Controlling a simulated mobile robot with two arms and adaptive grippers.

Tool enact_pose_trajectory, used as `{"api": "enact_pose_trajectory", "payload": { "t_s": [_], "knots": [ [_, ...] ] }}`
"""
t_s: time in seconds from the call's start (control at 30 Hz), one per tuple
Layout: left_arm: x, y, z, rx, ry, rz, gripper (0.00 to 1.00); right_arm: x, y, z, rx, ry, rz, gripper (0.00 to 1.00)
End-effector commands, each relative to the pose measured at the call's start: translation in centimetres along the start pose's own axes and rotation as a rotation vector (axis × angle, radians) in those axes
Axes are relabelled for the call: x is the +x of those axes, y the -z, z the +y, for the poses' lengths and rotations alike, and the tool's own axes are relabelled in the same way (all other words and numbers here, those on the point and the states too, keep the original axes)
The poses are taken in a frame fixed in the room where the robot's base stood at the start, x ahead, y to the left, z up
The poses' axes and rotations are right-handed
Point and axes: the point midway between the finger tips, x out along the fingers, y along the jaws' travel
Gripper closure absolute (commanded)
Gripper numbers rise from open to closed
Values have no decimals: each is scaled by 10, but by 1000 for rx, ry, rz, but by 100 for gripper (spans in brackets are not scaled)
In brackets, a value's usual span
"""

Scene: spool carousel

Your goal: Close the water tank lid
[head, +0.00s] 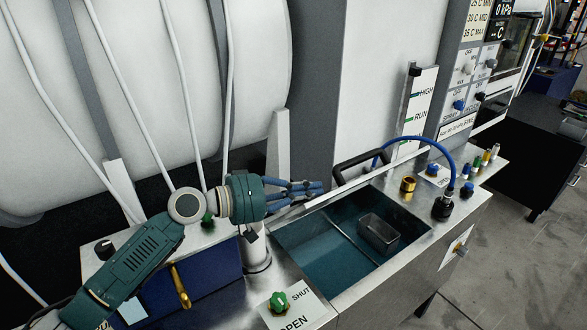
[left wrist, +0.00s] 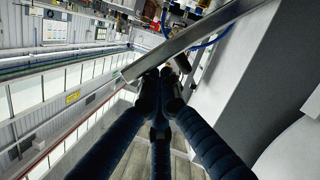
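The water tank (head: 318,262) is open in the head view, with teal water or lining inside. Its metal lid (head: 350,186) stands raised along the back edge, seen nearly edge-on, with a black handle (head: 362,166) behind it. My left gripper (head: 318,188) is at the left end of the lid, its fingers pointing right. In the left wrist view the lid's metal edge (left wrist: 195,42) crosses just beyond the fingertips (left wrist: 163,82), which are drawn together with nothing clear between them. Whether they touch the lid I cannot tell. My right gripper is not in view.
A blue hose (head: 430,145) arches to a black fitting (head: 443,207) on the right, near a brass fitting (head: 407,187). A green knob (head: 279,301) is at the front left. A level gauge (head: 417,105) stands behind.

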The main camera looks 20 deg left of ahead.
Motion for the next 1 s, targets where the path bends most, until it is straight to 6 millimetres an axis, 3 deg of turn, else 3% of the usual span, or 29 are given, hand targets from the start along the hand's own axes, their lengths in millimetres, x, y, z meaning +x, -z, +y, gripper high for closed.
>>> {"api": "enact_pose_trajectory", "payload": {
  "t_s": [0.1,0.4,0.63,1.0],
  "knots": [
    [7,-32,1,87,21,-6,100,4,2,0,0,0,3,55],
    [19,-77,-2,248,62,-3,100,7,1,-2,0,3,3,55],
    [23,-92,-6,303,78,-2,100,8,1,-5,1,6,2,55],
    [24,-94,-6,315,81,-2,100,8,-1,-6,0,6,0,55]
  ]
}}
